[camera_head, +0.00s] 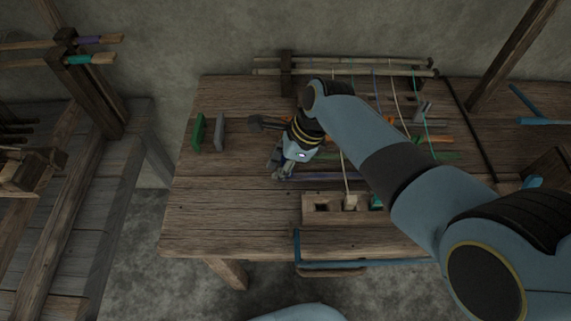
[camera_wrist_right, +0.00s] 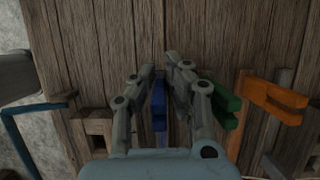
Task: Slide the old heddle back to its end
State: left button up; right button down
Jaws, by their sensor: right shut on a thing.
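My right gripper (camera_head: 275,172) is low over the left-middle part of the wooden table, at the left end of a bluish-purple bar (camera_head: 325,177). In the right wrist view its fingers (camera_wrist_right: 160,72) are closed in around a blue bar (camera_wrist_right: 158,108), whose end shows between them. A green bar (camera_wrist_right: 226,106) and an orange bar (camera_wrist_right: 272,100) lie to the right of the fingers there. I cannot tell from the looks which piece is the old heddle. The fingertip contact is partly hidden. My left gripper is out of view.
A wooden block with square holes (camera_head: 320,208) sits on the table's front part, with a cord rising from it. Green (camera_head: 198,132) and grey (camera_head: 220,132) upright pieces stand at left. Rods with threads (camera_head: 350,72) span the back. The table's front left is bare.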

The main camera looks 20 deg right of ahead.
jog(key=shift+s+a, duration=0.15)
jog(key=shift+a, duration=0.05)
jog(key=c, duration=1.4)
grip_release()
jog(key=shift+a, duration=0.1)
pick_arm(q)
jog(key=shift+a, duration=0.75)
pick_arm(e)
jog(key=shift+o, duration=0.2)
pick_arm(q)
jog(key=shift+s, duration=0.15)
pick_arm(e)
jog(key=shift+d+r, duration=0.2)
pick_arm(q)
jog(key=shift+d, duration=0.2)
pick_arm(e)
jog(key=v, duration=1.1)
jog(key=shift+r, duration=0.25)
jog(key=shift+d, duration=0.1)
